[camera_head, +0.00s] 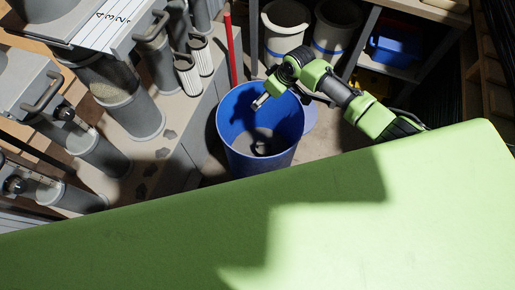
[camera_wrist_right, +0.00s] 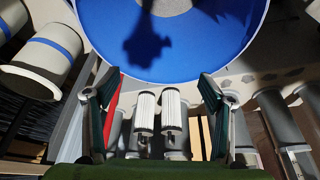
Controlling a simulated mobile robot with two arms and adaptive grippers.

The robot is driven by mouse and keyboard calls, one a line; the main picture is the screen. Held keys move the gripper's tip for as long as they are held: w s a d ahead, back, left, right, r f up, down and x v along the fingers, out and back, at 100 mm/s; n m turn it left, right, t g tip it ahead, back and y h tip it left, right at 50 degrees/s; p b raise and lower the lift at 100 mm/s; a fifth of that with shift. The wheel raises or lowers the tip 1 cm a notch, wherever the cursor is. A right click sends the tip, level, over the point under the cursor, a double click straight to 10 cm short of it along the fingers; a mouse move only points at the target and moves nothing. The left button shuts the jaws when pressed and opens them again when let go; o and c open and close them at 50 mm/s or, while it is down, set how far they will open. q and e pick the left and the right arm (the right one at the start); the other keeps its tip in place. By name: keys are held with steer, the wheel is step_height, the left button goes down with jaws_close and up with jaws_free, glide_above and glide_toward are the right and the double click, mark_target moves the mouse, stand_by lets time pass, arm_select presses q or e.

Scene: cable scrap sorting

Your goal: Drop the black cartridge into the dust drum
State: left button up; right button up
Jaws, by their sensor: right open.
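The blue dust drum (camera_head: 236,158) stands on the floor beyond the green surface, its open top facing up. Its blue inside wall fills the top of the right wrist view (camera_wrist_right: 90,30). My right gripper (camera_head: 260,101) is over the drum's mouth. In the right wrist view its two fingers (camera_wrist_right: 160,82) are spread wide with nothing between them. A dark patch shows at the drum's grey bottom; I cannot tell whether it is the black cartridge or only shadow. I see no clear black cartridge elsewhere. My left gripper is out of view.
Two white pleated cartridges (camera_head: 188,76) hang beside grey cylinders (camera_head: 137,112) on the left. A red pole (camera_head: 230,48) stands behind the drum. Pale bins with blue bands (camera_head: 285,30) and a blue box (camera_head: 394,45) are at the back. The green surface (camera_head: 400,230) fills the foreground.

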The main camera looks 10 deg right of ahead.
steer(key=v, duration=1.2)
